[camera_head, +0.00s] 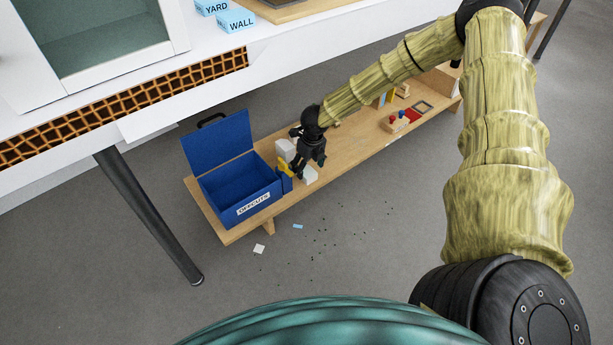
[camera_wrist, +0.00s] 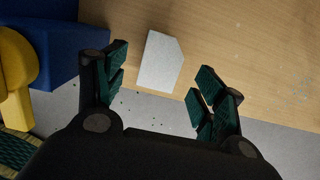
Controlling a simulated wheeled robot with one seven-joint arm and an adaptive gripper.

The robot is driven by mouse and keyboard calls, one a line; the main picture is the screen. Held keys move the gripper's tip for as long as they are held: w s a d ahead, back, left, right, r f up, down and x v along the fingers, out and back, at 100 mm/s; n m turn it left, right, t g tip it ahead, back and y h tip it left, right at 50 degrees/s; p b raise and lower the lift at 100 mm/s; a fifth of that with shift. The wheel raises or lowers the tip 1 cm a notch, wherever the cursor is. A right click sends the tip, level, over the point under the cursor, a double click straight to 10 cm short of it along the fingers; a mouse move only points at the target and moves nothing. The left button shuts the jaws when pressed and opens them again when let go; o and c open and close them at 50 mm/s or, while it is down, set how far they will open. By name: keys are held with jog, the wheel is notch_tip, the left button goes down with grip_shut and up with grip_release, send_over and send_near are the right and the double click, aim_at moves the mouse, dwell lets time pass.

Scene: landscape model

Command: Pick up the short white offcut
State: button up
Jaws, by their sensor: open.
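A short white offcut (camera_wrist: 160,62) with one cut corner lies on the wooden bench (camera_wrist: 260,45), close to its front edge, in the wrist view. It also shows in the head view (camera_head: 311,174), partly hidden by my gripper. My gripper (camera_head: 307,166) is over it at the bench's front edge. In the wrist view my gripper (camera_wrist: 160,78) is open, with the offcut between and just beyond its two green-padded fingers. I see no finger touching the offcut.
A blue open box labelled OFFCUTS (camera_head: 253,202) stands left of my gripper, with a yellow object (camera_head: 284,168) and white blocks (camera_head: 285,148) beside it. A small white piece (camera_head: 259,249) and a blue piece (camera_head: 298,226) lie on the floor. A white table overhangs behind.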

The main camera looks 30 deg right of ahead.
aim_at(307, 170)
jog(key=f+b, duration=0.1)
jog(key=f, duration=0.1)
jog(key=w+f+b, duration=0.1)
jog(key=f, duration=0.1)
jog(key=shift+f, duration=0.1)
jog(key=c, duration=0.7)
